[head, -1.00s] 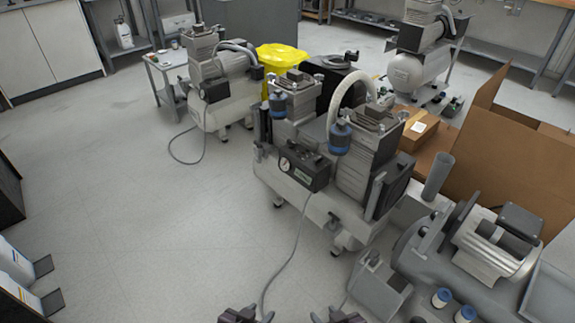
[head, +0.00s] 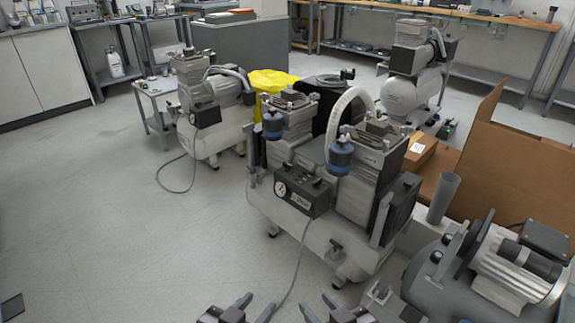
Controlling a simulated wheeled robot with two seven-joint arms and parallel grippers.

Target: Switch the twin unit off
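The twin unit (head: 325,235) stands in the middle of the head view, a white tank on feet with two grey pump heads, blue-capped filters and a pale hose arching between them. On its front is a dark control box (head: 318,203) with a round gauge (head: 280,188) and a small green-marked patch, too small to read as on or off. My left gripper (head: 254,303) and my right gripper (head: 318,303) are at the bottom edge, in front of and below the box, apart from the unit. Both look open and empty, fingers spread.
A single compressor (head: 212,115) stands behind left, with a cable on the floor. Another (head: 405,85) stands behind right. A cardboard box (head: 510,165) and a large grey motor unit (head: 490,265) crowd the right. A yellow bin (head: 272,80) is behind.

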